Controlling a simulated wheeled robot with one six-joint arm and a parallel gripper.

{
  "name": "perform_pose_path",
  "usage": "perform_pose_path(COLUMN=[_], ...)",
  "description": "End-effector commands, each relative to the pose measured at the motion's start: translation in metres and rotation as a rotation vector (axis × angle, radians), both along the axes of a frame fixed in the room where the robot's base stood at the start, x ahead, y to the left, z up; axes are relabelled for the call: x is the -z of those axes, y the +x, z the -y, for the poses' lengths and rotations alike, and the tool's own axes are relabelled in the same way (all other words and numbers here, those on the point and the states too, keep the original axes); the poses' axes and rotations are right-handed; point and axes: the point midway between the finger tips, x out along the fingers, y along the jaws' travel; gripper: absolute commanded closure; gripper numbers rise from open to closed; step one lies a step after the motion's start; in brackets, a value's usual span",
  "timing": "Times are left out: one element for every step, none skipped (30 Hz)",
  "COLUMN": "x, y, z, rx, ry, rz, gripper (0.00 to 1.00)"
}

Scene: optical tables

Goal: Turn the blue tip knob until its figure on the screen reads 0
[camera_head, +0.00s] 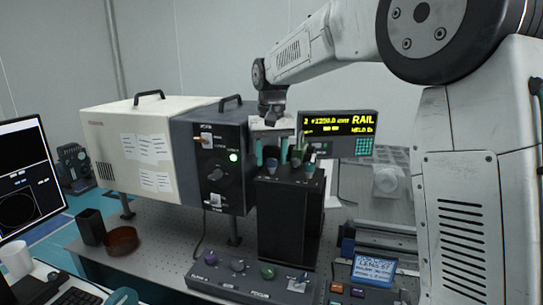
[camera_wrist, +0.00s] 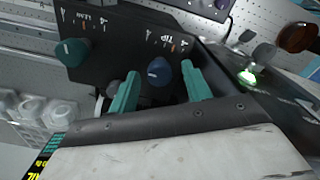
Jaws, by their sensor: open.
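The blue tip knob (camera_head: 272,167) is on the top of a black box (camera_head: 288,222). In the wrist view the blue knob (camera_wrist: 158,70) stands beside a small printed label and scale marks. My gripper (camera_head: 271,152) is open above the box. In the wrist view its two teal fingers (camera_wrist: 159,76) are apart, one on each side of the blue knob; I cannot tell whether they touch it.
A teal knob (camera_wrist: 73,52) sits on the same panel, left of the blue one. A grey knob (camera_head: 297,157) is also on the box. A cream and dark lamp housing (camera_head: 150,150) stands close on the left. A control panel (camera_head: 250,279) lies in front.

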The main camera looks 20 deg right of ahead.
Motion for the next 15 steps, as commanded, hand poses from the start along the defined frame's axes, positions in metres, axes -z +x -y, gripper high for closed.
perform_pose_path(x=[0.0009,0.0011,0.0012,0.0011,0.0011,0.0011,0.0011,0.0011,0.001,0.001,0.0011,0.001,0.001,0.001,0.001], y=[0.0,0.0,0.0,0.0,0.0,0.0,0.0,0.0,0.0,0.0,0.0,0.0,0.0,0.0,0.0], z=[0.0,0.0,0.0,0.0,0.0,0.0,0.0,0.0,0.0,0.0,0.0,0.0,-0.0001,-0.0001,-0.0001], rx=[0.0,0.0,0.0,0.0,0.0,0.0,0.0,0.0,0.0,0.0,0.0,0.0,-0.001,-0.001,-0.002], ry=[0.0,0.0,0.0,0.0,0.0,0.0,0.0,0.0,0.0,0.0,0.0,0.0,0.0,0.0,0.0], rz=[0.0,0.0,0.0,0.0,0.0,0.0,0.0,0.0,0.0,0.0,0.0,0.0,0.0,0.0,0.0], gripper=[0.51,0.51,0.51,0.51,0.51,0.51,0.51,0.6,0.71,0.79,0.88,0.96,0.96,0.96,0.96])
